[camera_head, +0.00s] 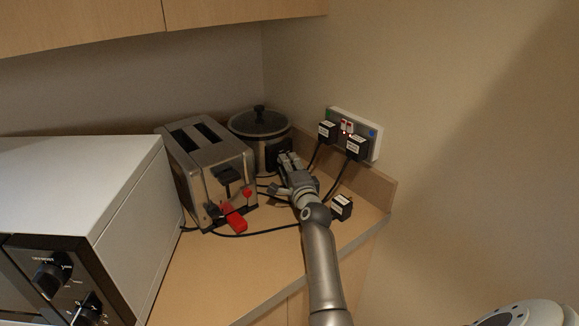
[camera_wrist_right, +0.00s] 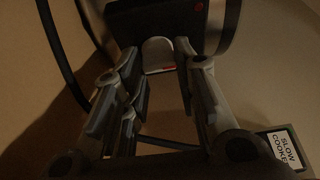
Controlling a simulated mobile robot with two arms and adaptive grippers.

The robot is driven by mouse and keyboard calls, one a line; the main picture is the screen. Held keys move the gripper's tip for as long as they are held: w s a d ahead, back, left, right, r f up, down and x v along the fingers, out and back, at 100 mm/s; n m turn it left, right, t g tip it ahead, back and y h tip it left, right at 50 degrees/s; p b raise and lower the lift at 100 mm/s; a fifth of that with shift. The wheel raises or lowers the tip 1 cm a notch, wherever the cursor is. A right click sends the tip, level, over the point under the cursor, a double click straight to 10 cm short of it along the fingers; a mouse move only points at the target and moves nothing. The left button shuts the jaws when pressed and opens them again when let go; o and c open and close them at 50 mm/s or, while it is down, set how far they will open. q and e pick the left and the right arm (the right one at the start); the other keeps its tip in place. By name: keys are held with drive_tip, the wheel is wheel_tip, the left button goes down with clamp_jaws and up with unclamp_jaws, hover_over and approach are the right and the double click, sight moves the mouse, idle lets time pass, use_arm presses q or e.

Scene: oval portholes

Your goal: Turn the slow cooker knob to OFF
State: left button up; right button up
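The slow cooker (camera_head: 262,124) is a round, dark pot with a lid, in the back corner of the counter behind the toaster. My right gripper (camera_head: 284,160) reaches its front, hiding part of it in the head view. In the right wrist view a pale, rounded knob (camera_wrist_right: 158,52) sits under a dark panel (camera_wrist_right: 158,15) with a small red dot. The fingers of my right gripper (camera_wrist_right: 157,68) stand apart, one on each side of the knob. I see no clear contact. The knob's setting is not readable. My left gripper is not in view.
Black plugs (camera_head: 356,148) sit in a wall socket (camera_head: 369,130). A loose plug (camera_head: 341,207) lies on the counter. Cables run near the gripper.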

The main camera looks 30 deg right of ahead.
drive_tip(key=o, duration=0.4)
drive_tip(key=shift+w+r, duration=0.1)
drive_tip(key=shift+v, duration=3.8)
drive_tip(key=shift+a, duration=0.1)
